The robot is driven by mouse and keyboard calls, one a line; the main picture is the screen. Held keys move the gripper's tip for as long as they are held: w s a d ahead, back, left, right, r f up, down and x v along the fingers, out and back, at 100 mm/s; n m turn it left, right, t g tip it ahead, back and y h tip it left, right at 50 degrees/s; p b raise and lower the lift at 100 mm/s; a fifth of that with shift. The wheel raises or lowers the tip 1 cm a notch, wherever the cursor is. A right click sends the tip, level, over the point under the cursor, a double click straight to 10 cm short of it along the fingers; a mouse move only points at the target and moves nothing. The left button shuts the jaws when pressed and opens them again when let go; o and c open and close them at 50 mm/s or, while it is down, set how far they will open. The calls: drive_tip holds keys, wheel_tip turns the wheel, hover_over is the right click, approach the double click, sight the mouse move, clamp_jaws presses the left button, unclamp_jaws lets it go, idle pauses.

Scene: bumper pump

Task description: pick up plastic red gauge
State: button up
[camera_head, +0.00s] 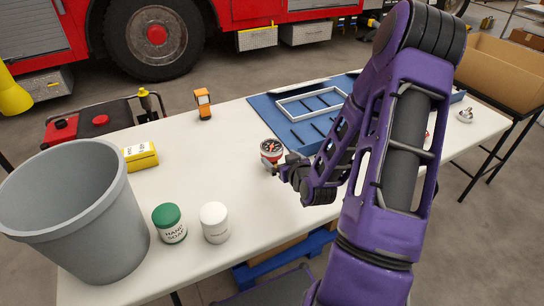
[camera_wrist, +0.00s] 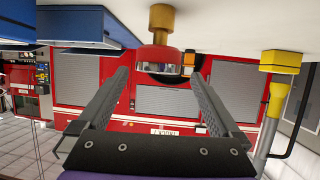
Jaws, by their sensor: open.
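The red gauge (camera_head: 271,147) stands on the white table, with its dark dial facing up in the head view. In the wrist view, which appears upside down, its red body (camera_wrist: 160,53) and brass stem show. My gripper (camera_head: 279,168) is right beside the gauge on its near side, low over the table. In the wrist view my gripper (camera_wrist: 159,74) is open, its two fingers apart on either side of the gauge's red body. I cannot tell how far the fingers reach around it. Nothing is held.
A blue tray with a light frame (camera_head: 312,103) lies behind the gauge. An orange device (camera_head: 203,104), a yellow box (camera_head: 140,156), a green-lidded jar (camera_head: 169,223), a white jar (camera_head: 215,222) and a grey bin (camera_head: 70,215) stand left. The table (camera_head: 225,165) left of the gauge is clear.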

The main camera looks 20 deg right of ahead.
sight(269, 149)
drive_tip(key=x, duration=1.1)
drive_tip(key=shift+w+d+f, duration=0.1)
drive_tip(key=shift+w+f, duration=0.05)
drive_tip(key=shift+f, duration=0.05)
clamp_jaws()
